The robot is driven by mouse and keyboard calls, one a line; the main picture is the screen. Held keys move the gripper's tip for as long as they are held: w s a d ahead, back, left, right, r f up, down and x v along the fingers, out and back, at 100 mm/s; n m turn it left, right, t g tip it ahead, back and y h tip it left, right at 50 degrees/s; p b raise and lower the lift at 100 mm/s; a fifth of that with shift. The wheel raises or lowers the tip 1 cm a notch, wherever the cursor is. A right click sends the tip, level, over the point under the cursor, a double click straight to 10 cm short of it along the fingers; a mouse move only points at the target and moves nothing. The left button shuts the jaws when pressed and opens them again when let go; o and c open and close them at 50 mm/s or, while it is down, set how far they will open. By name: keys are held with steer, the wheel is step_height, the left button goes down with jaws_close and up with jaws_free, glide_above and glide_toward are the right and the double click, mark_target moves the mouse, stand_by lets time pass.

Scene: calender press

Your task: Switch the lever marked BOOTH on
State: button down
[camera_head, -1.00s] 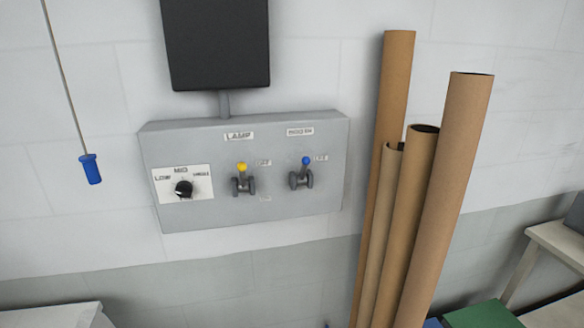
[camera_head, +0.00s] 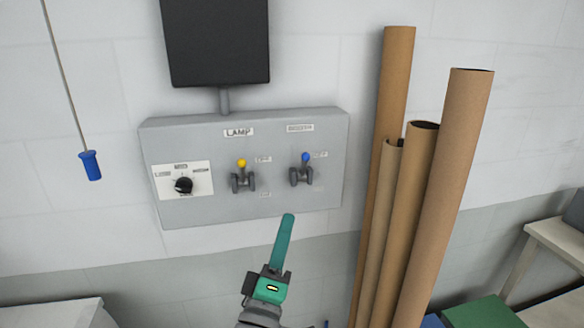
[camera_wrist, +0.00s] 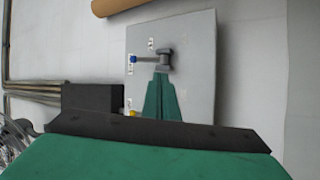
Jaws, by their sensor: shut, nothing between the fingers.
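A grey control box (camera_head: 220,208) is on the wall. Its right lever (camera_head: 303,170) has a blue knob and points up, under a blurred label that appears to read BOOTH. Its left lever (camera_head: 243,176) has a yellow knob and also points up, under the label LAMP. My gripper (camera_head: 288,218) is green, shut and empty, in front of the box's lower edge, below and a little left of the blue-knobbed lever. In the wrist view my gripper (camera_wrist: 162,82) points at the base of the blue-knobbed lever (camera_wrist: 150,58); contact cannot be told.
A black dial (camera_head: 184,185) is at the box's left. Tall cardboard tubes (camera_head: 440,200) lean close to the box's right. A dark panel (camera_head: 217,40) is above it. A blue handle (camera_head: 90,166) hangs from a cord at the left. The wall below the box is clear.

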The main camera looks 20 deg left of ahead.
steer(key=t, duration=0.1)
glide_toward(304, 168)
steer(key=s+a+r, duration=0.2)
steer(key=s+r, duration=0.1)
steer(key=shift+d+f+h, duration=0.15)
steer(key=shift+d+h, duration=0.05)
steer(key=shift+h, duration=0.2)
steer(key=x, duration=1)
steer(key=shift+a, duration=0.15)
steer(key=shift+f, duration=0.1)
